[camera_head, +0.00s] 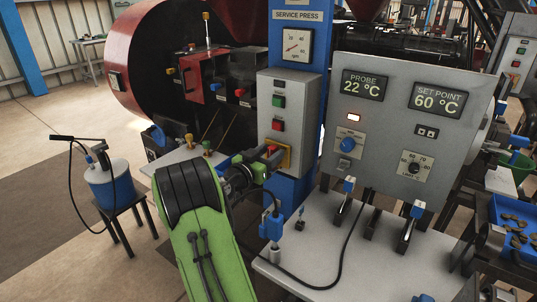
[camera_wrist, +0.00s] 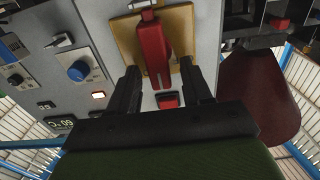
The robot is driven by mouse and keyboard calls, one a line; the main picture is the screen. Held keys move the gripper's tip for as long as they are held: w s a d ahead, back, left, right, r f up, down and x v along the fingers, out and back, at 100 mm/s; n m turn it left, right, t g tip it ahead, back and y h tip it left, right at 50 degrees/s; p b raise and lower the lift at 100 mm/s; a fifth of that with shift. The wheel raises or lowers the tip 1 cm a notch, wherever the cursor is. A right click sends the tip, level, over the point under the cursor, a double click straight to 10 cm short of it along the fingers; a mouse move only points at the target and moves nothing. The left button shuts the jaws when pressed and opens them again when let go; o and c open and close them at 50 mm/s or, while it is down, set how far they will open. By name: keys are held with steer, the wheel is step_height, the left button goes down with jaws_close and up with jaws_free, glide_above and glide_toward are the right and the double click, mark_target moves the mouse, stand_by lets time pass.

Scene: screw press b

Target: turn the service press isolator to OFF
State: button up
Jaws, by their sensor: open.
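The service press isolator is a red handle (camera_wrist: 155,52) on a yellow plate (camera_wrist: 122,30), low on a grey control box (camera_head: 292,90) under the SERVICE PRESS sign. The wrist view is roughly upside down. In it the handle runs along the picture's vertical, and its ON or OFF marking is not readable. My gripper (camera_wrist: 160,70) is open in front of the plate, one finger on each side of the handle. Gaps show between handle and fingers; contact is not visible. In the head view my gripper and arm partly cover the yellow plate (camera_head: 286,158).
A green button (camera_head: 278,101) and a red button (camera_head: 278,125) sit above the isolator. A grey panel (camera_head: 395,125) with displays and knobs stands to the right, above a pale bench (camera_head: 325,250). A blue can (camera_head: 111,186) stands on a stool at left.

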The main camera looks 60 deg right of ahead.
steer(key=c, duration=0.9)
steer(key=shift+w+n, duration=0.1)
steer(key=shift+n, duration=0.2)
steer(key=shift+w+d+f+n+p, duration=0.1)
steer(key=shift+w+f+n+p, duration=0.25)
steer(key=shift+n+p, duration=1.75)
steer(key=shift+w+f+n+p, duration=0.25)
steer(key=shift+f+n+p, duration=0.25)
steer(key=shift+n, duration=3.15)
steer(key=shift+w+d+f+n+p, duration=0.1)
steer(key=shift+w+f+n+p, duration=0.2)
steer(key=shift+n+p, duration=1.8)
steer(key=shift+f+n+b, duration=0.1)
steer(key=shift+n+b, duration=0.6)
steer(key=shift+n, duration=0.25)
